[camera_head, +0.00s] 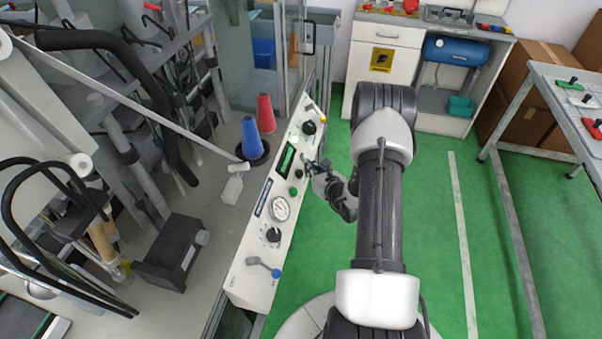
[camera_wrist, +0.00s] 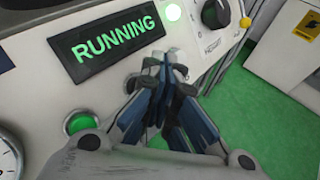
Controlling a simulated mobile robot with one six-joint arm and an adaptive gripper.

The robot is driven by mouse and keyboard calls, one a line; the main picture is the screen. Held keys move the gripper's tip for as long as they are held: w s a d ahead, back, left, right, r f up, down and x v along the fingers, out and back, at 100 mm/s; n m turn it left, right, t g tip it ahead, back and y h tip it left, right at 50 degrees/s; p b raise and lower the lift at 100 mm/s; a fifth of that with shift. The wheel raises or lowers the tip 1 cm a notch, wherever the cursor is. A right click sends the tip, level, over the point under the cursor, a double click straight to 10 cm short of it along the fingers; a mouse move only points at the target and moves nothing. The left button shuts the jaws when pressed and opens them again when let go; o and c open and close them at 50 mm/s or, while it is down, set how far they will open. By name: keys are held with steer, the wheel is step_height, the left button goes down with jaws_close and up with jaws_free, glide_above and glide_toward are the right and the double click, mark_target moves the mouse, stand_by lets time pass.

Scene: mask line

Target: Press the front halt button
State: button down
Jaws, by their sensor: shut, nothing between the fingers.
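The control panel (camera_head: 252,248) runs along the edge of the grey bench. Its display (camera_wrist: 105,44) is lit green and reads RUNNING; it also shows in the head view (camera_head: 287,160). A green button (camera_wrist: 80,123) sits below the display, also in the head view (camera_head: 293,191). A small round lamp (camera_wrist: 173,12) glows pale green beside the display. My gripper (camera_wrist: 165,72) is shut and empty, its tips over the panel face just right of the display; in the head view (camera_head: 309,164) it reaches in from the right. I see no clear halt button; the fingers hide part of the panel. I cannot tell whether they touch it.
A dial gauge (camera_head: 280,208), a black knob (camera_head: 272,235) and a blue-tipped lever (camera_head: 276,272) sit lower on the panel. Red (camera_head: 265,113) and blue (camera_head: 250,138) cones stand on the bench behind it. Green floor lies open to the right, towards a side table (camera_head: 560,75).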

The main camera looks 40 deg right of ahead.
stand_by(0.8)
steer(key=shift+w+a+f+b, duration=0.2)
steer(key=shift+w+f+b, duration=0.05)
steer(key=shift+b, duration=0.1)
steer(key=shift+w+a+f+b, duration=0.25)
steer(key=shift+f+b, duration=0.05)
steer(key=shift+b, duration=0.05)
stand_by(0.6)
steer(key=shift+s+d+r, duration=0.1)
steer(key=shift+s+d+r+p, duration=0.35)
steer(key=shift+s+r, duration=0.05)
stand_by(0.3)
steer(key=s+d+r+p, duration=0.2)
steer(key=s+r, duration=0.1)
steer(key=shift+d+r, duration=0.15)
steer(key=shift+d, duration=0.1)
stand_by(0.4)
steer(key=shift+w, duration=0.1)
stand_by(0.6)
